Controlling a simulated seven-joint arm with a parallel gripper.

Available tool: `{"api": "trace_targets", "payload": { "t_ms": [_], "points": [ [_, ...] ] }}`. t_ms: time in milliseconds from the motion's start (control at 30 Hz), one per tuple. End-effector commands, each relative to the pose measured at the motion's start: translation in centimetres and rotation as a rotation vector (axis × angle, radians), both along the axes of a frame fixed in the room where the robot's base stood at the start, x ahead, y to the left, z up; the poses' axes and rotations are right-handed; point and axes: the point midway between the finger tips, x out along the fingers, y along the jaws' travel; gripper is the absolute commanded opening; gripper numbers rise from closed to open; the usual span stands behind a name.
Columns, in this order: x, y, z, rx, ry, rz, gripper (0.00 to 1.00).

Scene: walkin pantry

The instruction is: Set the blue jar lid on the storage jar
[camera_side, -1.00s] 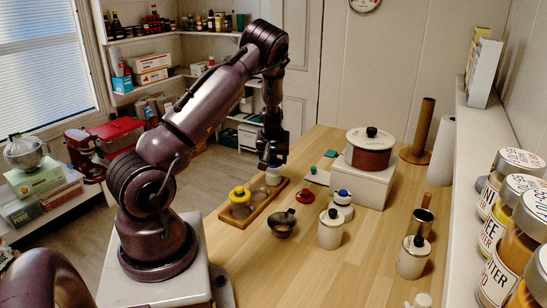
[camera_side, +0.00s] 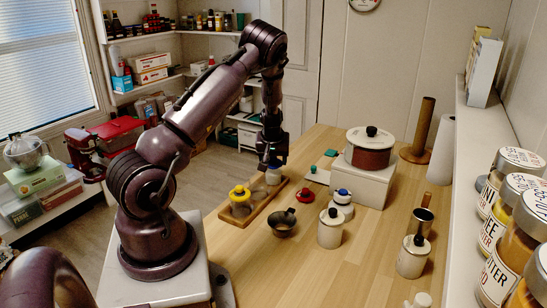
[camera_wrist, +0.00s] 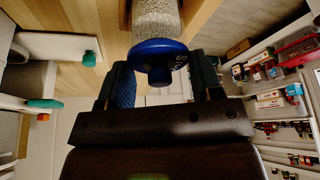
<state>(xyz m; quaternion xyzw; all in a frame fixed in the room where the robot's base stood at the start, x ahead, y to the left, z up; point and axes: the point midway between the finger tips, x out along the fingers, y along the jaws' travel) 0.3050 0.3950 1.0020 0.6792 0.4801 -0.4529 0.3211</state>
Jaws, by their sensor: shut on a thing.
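My gripper (camera_side: 272,163) points down over the storage jar (camera_side: 273,177), a clear jar with pale contents at the far end of a wooden tray (camera_side: 237,218). In the wrist view my gripper (camera_wrist: 161,72) is shut on the blue jar lid (camera_wrist: 152,46), a round lid with a blue knob, which lies between the two fingers. The jar (camera_wrist: 157,18) shows just beyond the lid, roughly in line with it. The lid looks at or very near the jar's mouth; I cannot tell whether they touch. In the side view the fingers mostly hide the lid.
A yellow-lidded jar (camera_side: 239,194) stands at the tray's near end. A red pot (camera_side: 368,158) sits on a white box behind.

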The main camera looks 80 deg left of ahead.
Motion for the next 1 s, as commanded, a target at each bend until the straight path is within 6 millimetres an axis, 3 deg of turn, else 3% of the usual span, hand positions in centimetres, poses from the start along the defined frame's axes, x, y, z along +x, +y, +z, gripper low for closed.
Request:
{"api": "trace_targets", "payload": {
  "t_ms": [167,200,300,333,500,567,1000],
  "points": [
    [0.0,0.0,-0.3,-0.001,0.0,0.0,0.38],
    [0.0,0.0,-0.3,-0.001,0.0,0.0,0.64],
    [0.0,0.0,-0.3,0.0,0.0,0.0,0.87],
    [0.0,0.0,-0.3,0.0,0.0,0.0,0.9],
    [0.0,0.0,-0.3,0.0,0.0,0.0,0.9],
    [0.0,0.0,-0.3,0.0,0.0,0.0,1.0],
    [0.1,0.0,0.8,0.001,0.001,-0.003,1.0]
  ]
}}
